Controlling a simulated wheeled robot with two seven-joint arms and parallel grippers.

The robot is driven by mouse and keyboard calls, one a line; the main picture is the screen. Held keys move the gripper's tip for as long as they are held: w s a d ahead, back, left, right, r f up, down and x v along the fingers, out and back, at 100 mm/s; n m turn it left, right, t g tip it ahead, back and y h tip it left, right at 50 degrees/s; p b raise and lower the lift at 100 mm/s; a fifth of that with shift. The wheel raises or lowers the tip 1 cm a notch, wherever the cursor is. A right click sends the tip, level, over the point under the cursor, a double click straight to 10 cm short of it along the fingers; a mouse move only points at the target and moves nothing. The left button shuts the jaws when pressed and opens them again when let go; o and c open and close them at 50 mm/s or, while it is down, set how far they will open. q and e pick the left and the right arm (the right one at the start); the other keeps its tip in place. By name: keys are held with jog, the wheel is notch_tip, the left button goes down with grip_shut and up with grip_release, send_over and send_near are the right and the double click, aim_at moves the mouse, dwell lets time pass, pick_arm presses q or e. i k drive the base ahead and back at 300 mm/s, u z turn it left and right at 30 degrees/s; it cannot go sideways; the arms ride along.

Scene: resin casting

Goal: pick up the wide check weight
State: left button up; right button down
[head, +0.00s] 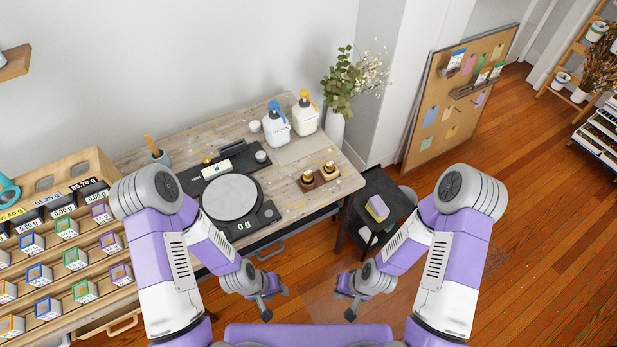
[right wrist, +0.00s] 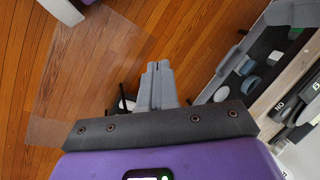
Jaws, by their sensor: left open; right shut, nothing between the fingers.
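Two small brass weights stand on a wooden block at the right part of the workbench in the head view: a left one (head: 308,177) and a right one (head: 330,167). At this size I cannot tell which is the wide check weight. My left gripper (head: 276,300) is open and empty, low in front of the bench, well short of the weights. My right gripper (head: 350,302) is shut and empty, also in front of the bench. Its closed fingers show in the right wrist view (right wrist: 158,84), over the wooden floor. No brass weight is recognisable there.
A scale (head: 233,198) reading 0 g sits on the bench (head: 290,207). Two white jugs (head: 276,130) (head: 305,117) and a plant vase (head: 335,125) stand behind. A dark cart (head: 390,191) stands right of the bench. Compartment shelves (head: 50,270) fill the left.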

aim_at(307, 177)
jog(key=u, duration=2.75)
jog(key=k, duration=1.05)
jog(key=z, duration=1.3)
jog(key=i, duration=1)
